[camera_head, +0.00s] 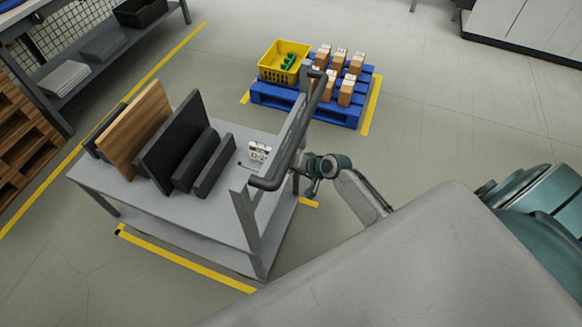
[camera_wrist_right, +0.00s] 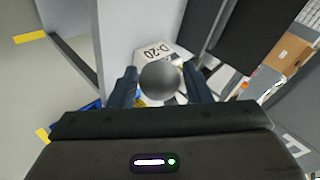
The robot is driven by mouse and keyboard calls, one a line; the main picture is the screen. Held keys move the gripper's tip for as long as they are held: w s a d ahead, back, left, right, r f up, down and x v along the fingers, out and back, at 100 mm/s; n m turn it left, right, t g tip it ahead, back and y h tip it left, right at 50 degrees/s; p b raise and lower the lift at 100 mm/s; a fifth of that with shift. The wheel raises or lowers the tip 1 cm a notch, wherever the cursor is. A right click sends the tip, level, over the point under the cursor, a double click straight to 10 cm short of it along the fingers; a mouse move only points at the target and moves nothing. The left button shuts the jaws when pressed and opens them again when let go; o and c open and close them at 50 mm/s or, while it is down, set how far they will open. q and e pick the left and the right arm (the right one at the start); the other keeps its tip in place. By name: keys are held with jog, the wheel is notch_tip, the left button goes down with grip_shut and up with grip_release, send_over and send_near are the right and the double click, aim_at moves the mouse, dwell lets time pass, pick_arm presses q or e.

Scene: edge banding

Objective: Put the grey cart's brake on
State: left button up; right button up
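In the right wrist view a round grey knob (camera_wrist_right: 160,80) sits between the fingers of my right gripper (camera_wrist_right: 160,73). The fingers stand apart, one on each side of the knob; firm contact does not show. It looks like the brake's knob, but its lever is hidden. In the head view my right wrist is just right of the handle and its fingertips are hard to see. My left gripper is out of view.
Dark panels (camera_head: 172,140) and a wooden board (camera_head: 134,130) stand on the cart beside a small white labelled item (camera_head: 258,151). Behind is a blue pallet (camera_head: 275,94) with a yellow crate (camera_head: 270,73) and several boxes.

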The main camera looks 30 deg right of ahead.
jog(key=shift+o, duration=0.6)
jog(key=shift+s+d+r, duration=0.15)
jog(key=shift+s, duration=0.05)
jog(key=b+v, duration=0.1)
jog(key=v, duration=0.9)
jog(key=shift+r, duration=0.15)
